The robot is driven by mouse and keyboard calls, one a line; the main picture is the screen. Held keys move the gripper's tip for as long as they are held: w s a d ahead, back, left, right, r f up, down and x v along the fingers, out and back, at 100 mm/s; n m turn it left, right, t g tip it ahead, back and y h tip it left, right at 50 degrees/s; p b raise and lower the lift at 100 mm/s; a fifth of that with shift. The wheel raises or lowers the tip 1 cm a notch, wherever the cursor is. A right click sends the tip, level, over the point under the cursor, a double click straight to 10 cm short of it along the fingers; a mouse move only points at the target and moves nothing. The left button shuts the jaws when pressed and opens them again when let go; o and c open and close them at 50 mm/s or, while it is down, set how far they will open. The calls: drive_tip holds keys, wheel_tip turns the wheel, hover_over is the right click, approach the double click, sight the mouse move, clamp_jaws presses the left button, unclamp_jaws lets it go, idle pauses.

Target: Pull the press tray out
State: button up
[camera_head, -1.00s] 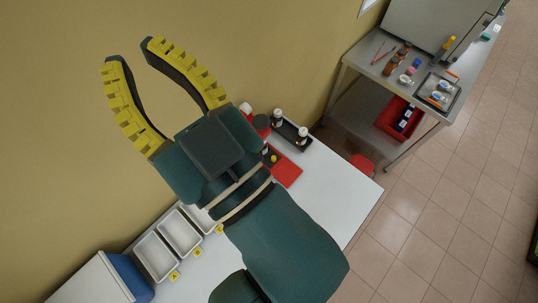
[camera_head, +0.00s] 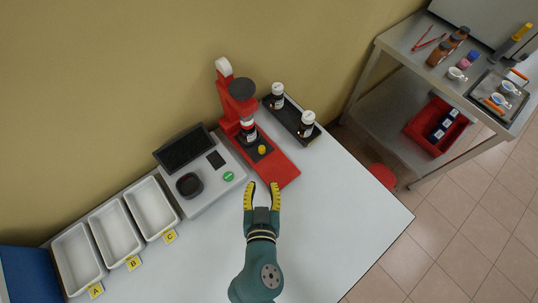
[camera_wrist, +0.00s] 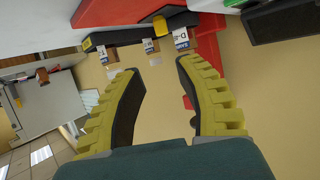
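A red press (camera_head: 232,112) stands against the wall side of the white table. Its dark tray (camera_head: 252,143) lies low on the red base, with a small yellow knob (camera_head: 262,149) at its front. A labelled bottle (camera_head: 248,131) stands under the round black press head (camera_head: 242,88). My gripper (camera_head: 262,187) is open and empty, in front of the press base, with its fingers pointing towards the knob. A visible gap separates them in the picture.
A black rack (camera_head: 292,119) with two bottles is right of the press. A scale (camera_head: 205,176) with a dark screen is left, beside white bins (camera_head: 115,232) marked A, B and C. The table (camera_head: 345,210) is clear right of my gripper. A steel cart stands farther right.

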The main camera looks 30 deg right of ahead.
sight(262, 150)
drive_tip(key=b+x, duration=0.1)
drive_tip(key=x, duration=1.5)
drive_tip(key=shift+w, duration=0.35)
drive_tip(key=shift+s, duration=0.1)
clamp_jaws()
